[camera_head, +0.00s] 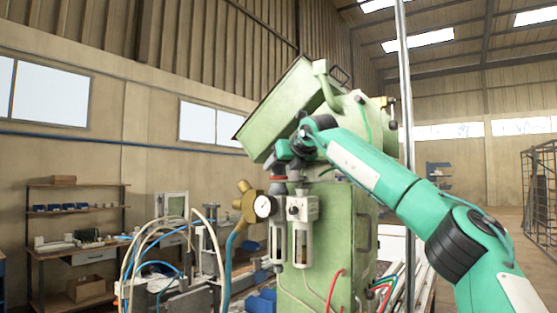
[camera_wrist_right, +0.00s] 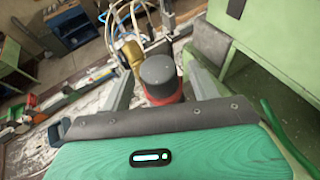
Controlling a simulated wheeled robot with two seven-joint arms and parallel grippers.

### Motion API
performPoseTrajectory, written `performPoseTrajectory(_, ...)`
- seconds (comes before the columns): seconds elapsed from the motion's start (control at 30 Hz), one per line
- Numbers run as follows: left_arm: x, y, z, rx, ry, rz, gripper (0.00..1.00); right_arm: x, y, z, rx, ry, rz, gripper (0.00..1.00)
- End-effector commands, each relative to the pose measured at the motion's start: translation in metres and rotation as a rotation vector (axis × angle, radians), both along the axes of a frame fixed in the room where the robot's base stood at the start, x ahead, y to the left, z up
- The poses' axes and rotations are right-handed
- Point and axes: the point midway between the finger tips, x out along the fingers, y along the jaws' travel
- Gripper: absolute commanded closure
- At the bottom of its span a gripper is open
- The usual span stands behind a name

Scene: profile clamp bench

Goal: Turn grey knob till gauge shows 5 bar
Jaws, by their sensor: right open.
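The grey knob (camera_wrist_right: 158,72) has a red ring (camera_wrist_right: 166,96) at its base and sits between the two fingers of my right gripper (camera_wrist_right: 160,66) in the right wrist view. Gaps show on both sides, so the fingers are open around or above it, apart from it. In the head view my right gripper (camera_head: 281,158) is at the knob on top of the regulator, which stands in front of the green machine; the knob is partly hidden there. The round white gauge (camera_head: 263,206) faces me; its needle is too small to read. My left gripper is not in view.
A brass fitting (camera_head: 243,200) with a blue hose stands left of the gauge. A second filter unit (camera_head: 302,208) is right beside the regulator. The green machine (camera_head: 335,230) rises close behind. Shelves (camera_head: 78,210) stand at the far left.

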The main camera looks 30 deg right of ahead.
Motion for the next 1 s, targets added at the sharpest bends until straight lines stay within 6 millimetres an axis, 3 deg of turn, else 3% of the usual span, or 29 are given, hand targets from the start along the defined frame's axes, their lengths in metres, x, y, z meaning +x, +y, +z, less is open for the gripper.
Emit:
performPoseTrajectory(0.2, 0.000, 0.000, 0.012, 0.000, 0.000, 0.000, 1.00, 0.017, -0.002, -0.006, 0.000, -0.001, -0.001, 0.39)
performPoseTrajectory(0.53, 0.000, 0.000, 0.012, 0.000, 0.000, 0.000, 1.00, 0.019, -0.002, -0.008, 0.000, -0.002, 0.000, 0.39)
performPoseTrajectory(0.77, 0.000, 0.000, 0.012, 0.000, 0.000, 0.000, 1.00, 0.019, -0.002, -0.008, 0.000, -0.002, 0.000, 0.83)
performPoseTrajectory(1.0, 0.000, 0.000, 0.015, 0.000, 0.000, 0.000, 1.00, 0.019, -0.002, -0.007, 0.000, -0.001, 0.018, 0.83)
